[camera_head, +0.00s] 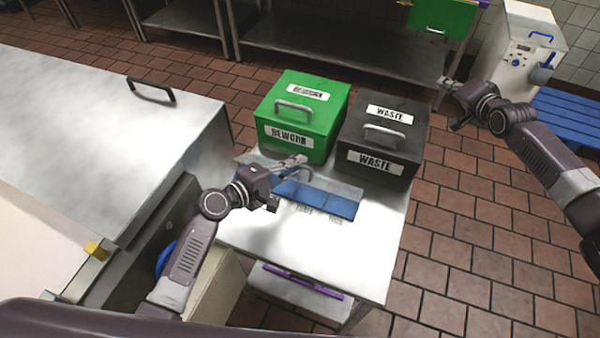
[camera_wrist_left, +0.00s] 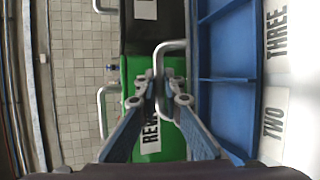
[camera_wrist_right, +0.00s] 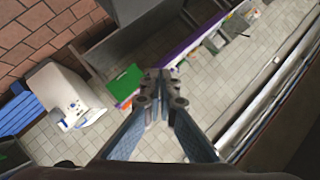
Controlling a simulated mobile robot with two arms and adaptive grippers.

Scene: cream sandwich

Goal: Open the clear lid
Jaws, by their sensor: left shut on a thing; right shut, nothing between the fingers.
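A blue tray (camera_head: 340,207) with compartments lies on the steel table; it also shows in the left wrist view (camera_wrist_left: 225,100). The clear lid (camera_head: 345,185) is see-through and hard to make out over the tray; I cannot tell how far it is raised. Its metal handle (camera_wrist_left: 163,52) is between the fingertips of my left gripper (camera_wrist_left: 160,90). That gripper (camera_head: 288,167) is shut on the handle at the tray's back left, in front of the green box. My right gripper (camera_wrist_right: 160,78) is shut and empty, held out over the floor at the right (camera_head: 446,84).
A green rework box (camera_head: 325,122) and a black waste box (camera_head: 408,148) stand directly behind the tray, each with a handle on top. A large steel surface (camera_head: 90,125) is at the left. The right part of the table (camera_head: 375,250) is bare.

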